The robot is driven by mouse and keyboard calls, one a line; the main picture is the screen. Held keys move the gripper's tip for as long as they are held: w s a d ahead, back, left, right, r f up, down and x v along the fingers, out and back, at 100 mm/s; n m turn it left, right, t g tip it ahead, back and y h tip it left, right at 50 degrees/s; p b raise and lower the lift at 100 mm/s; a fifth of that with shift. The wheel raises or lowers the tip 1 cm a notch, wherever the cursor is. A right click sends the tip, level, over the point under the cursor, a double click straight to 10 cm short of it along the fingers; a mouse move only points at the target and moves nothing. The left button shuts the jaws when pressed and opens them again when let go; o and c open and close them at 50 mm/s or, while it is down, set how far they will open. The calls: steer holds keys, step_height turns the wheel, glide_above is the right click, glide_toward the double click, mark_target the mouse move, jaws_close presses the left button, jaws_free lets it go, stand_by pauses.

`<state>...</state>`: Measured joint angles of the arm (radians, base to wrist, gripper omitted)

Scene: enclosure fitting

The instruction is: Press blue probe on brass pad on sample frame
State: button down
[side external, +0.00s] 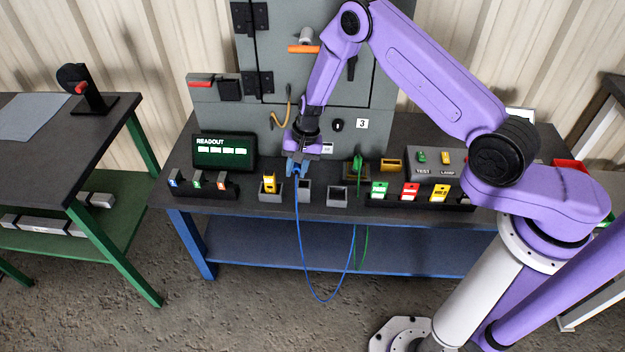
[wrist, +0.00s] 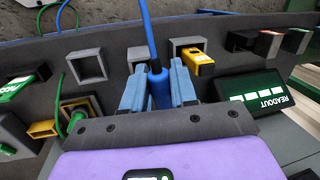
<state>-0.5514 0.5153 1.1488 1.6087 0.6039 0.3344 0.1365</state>
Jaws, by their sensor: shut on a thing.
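My gripper (side external: 297,168) is shut on the blue probe, with its cable trailing down past the bench front. In the wrist view the blue probe (wrist: 160,90) sits between the two blue-grey fingers (wrist: 158,80). The probe appears to be in or just above a grey square socket (wrist: 138,55); I cannot tell whether it touches it.
An empty grey socket (side external: 337,196) is right of the gripper. A yellow piece (side external: 269,183) stands in a socket to the left. The readout box (side external: 224,151) and grey cabinet (side external: 310,90) stand behind. Coloured switch blocks (side external: 409,191) and a test lamp box (side external: 434,164) are right.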

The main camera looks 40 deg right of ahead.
steer(key=shift+w+d+r+m+t+h, duration=0.15)
steer(key=shift+w+d+m, duration=0.15)
steer(key=shift+w, duration=0.3)
steer(key=shift+w+d+m+t+h, duration=0.15)
steer(key=shift+w+m, duration=0.25)
steer(key=shift+w, duration=0.2)
steer(key=w+d, duration=0.5)
steer(key=shift+w+d, duration=0.15)
steer(key=shift+w+d+r, duration=0.1)
steer(key=shift+w+d, duration=0.1)
steer(key=shift+d, duration=0.05)
stand_by(1.6)
steer(key=shift+a, duration=0.1)
steer(key=shift+s+a, duration=2.5)
steer(key=shift+d+r, duration=0.1)
